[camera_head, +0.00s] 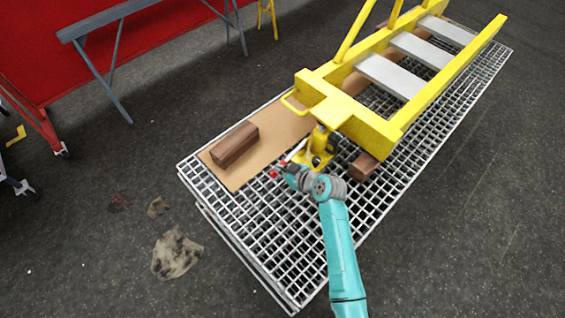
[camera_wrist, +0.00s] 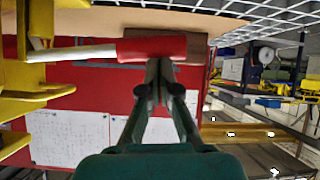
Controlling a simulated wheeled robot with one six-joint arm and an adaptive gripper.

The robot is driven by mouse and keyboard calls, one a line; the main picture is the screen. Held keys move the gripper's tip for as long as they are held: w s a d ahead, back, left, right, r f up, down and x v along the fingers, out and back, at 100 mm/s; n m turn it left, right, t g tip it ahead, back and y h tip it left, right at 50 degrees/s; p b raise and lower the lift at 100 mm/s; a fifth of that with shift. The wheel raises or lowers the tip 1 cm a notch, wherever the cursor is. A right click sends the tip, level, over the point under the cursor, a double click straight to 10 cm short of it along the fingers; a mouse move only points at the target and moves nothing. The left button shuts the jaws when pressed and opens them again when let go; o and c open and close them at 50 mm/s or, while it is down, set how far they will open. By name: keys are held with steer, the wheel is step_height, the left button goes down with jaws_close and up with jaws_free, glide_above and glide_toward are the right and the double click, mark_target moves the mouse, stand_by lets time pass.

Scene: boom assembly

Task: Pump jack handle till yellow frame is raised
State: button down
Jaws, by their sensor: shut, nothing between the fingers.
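The yellow jack (camera_head: 318,150) stands on the grating under the front end of the yellow frame (camera_head: 345,112). Its pale handle rod (camera_wrist: 70,53) with a red grip (camera_wrist: 150,47) runs across the upper part of the wrist view, from the yellow jack body (camera_wrist: 25,90) at the left. My gripper (camera_head: 280,170) is beside the handle's end. In the wrist view its fingers (camera_wrist: 160,68) are closed together with their tips at the red grip. Nothing is held between them. I cannot tell whether the tips touch the grip.
A brown wood block (camera_head: 235,145) lies on a cardboard sheet (camera_head: 225,175) on the grating table (camera_head: 250,215). Another wood block (camera_head: 363,167) lies under the frame. A grey trestle (camera_head: 100,70) and red panel (camera_head: 50,40) stand behind. The floor at left front is mostly free.

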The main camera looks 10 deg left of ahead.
steer(key=shift+f, duration=0.9)
steer(key=shift+s, duration=0.1)
